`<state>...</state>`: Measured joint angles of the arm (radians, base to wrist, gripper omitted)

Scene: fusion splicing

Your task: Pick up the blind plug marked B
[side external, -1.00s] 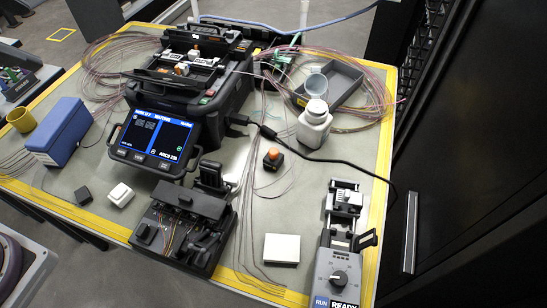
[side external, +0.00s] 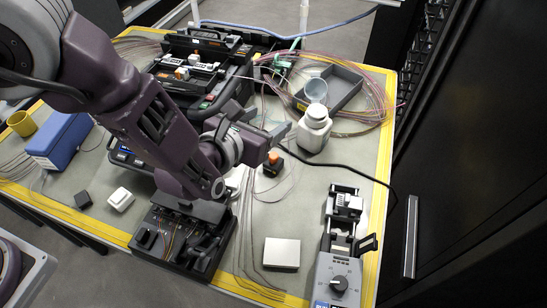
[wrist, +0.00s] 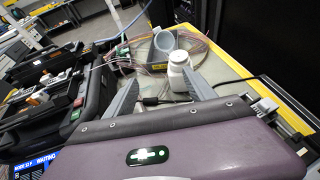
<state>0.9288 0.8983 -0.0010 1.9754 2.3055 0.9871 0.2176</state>
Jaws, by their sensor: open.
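I cannot make out a letter B on any object, so I cannot tell which thing is the blind plug. A small black block with an orange top (side external: 273,166) stands on the mat just below my gripper in the side view. My gripper (side external: 268,126) is open and empty, above the middle of the table. In the wrist view its two grey fingers (wrist: 162,78) are spread apart, with a white bottle (wrist: 180,76) beyond them. The bottle (side external: 314,130) is upright to the right of the gripper in the side view.
A grey tray (side external: 350,86) holding a clear cup stands behind the bottle. The black splicer (side external: 190,62) is at the back left, partly behind my arm. A grey dial device (side external: 338,284) stands front right. A white square block (side external: 282,253) lies beside it.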

